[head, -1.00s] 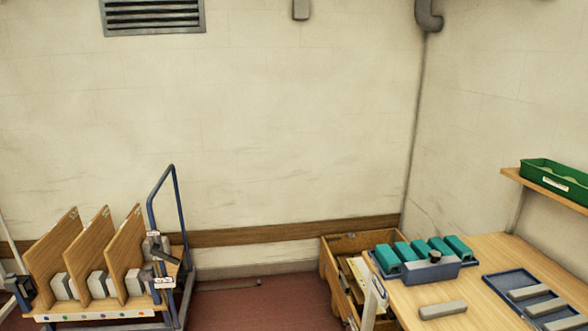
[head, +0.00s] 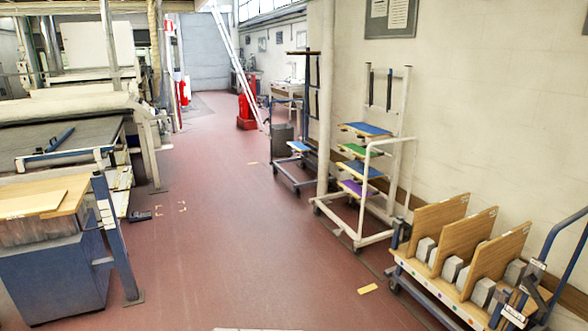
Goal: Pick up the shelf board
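Several wooden boards stand upright on a trolley at the lower right, with grey blocks between them; one is the left board (head: 436,222), another the middle board (head: 465,240) and another the right board (head: 497,260). A flat light wooden board (head: 30,203) lies on a wood-topped bench at the left. I cannot tell which of these is the shelf board.
The trolley (head: 420,271) has a blue push handle at the right. A white rack (head: 372,240) with coloured shelves stands behind it. A blue bench base (head: 55,275) and a conveyor (head: 70,140) line the left. The red floor (head: 235,240) between is mostly open.

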